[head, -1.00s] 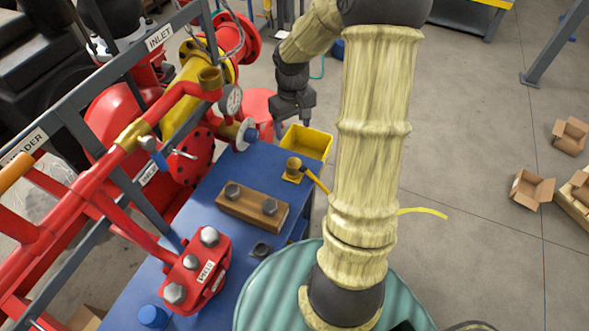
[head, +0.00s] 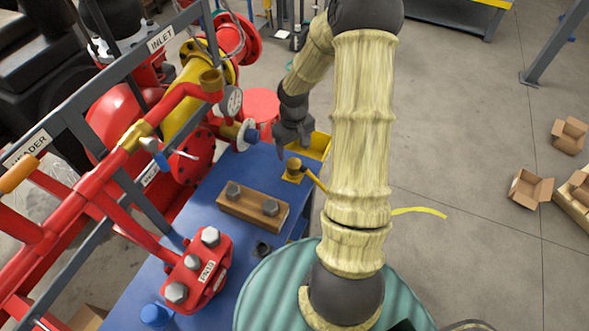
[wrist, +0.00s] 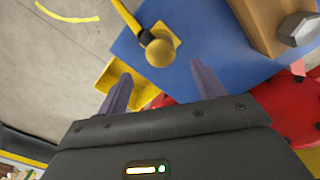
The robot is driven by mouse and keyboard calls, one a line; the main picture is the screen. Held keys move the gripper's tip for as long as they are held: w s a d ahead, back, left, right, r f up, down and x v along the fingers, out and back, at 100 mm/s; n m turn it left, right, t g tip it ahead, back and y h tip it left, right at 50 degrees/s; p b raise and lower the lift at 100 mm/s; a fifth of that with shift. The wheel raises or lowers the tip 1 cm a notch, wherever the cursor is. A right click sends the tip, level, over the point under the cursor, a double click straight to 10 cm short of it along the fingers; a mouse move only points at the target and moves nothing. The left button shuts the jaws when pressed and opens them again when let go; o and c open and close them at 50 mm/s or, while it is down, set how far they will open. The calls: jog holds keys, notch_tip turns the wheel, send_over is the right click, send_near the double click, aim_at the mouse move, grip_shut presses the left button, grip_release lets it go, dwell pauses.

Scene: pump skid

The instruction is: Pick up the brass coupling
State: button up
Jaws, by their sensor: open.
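A round brass piece (head: 293,166), which looks like the brass coupling, stands on a small yellow square plate at the right edge of the blue bench top. A yellow bar or strap runs from beside it past the bench edge. In the wrist view the brass piece (wrist: 159,49) shows just beyond the fingertips, between their lines. My gripper (head: 287,143) is behind and above it in the head view. In the wrist view my gripper (wrist: 158,75) is open with nothing between its fingers. Its fingertips are partly unclear in the head view.
A yellow bin (head: 319,146) is close beside my gripper. A wooden block with bolts (head: 252,206) and a red flange (head: 199,268) sit on the blue bench (head: 222,172). Red piping and a grey rail stand left. A green drum (head: 262,290) is in front.

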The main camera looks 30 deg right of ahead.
aim_at(294, 162)
notch_tip(294, 162, down, 3)
jog(key=shift+f, duration=0.1)
dwell(0.3)
jog(key=shift+f+p, duration=0.7)
jog(key=shift+f, duration=1.85)
jog(key=shift+s, duration=0.1)
jog(key=c, duration=1.2)
jog(key=shift+r, duration=0.2)
